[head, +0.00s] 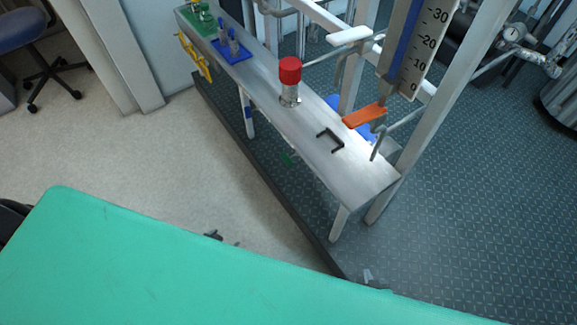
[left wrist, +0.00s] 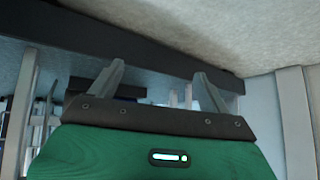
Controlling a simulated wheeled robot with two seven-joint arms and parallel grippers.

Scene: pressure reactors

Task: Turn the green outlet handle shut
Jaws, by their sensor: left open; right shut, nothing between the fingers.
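My right gripper (head: 368,276) is shut and empty, to the lower right near the platform edge. The handle cannot be made out in the left wrist view.
The bench (head: 362,185) carries a red-capped fitting (head: 289,70), a black bracket (head: 330,139) and a blue tray (head: 232,56). An orange lever (head: 364,116) hangs near a scaled column (head: 429,45). Yellow handles (head: 194,58) project at far left. Bench legs stand below.

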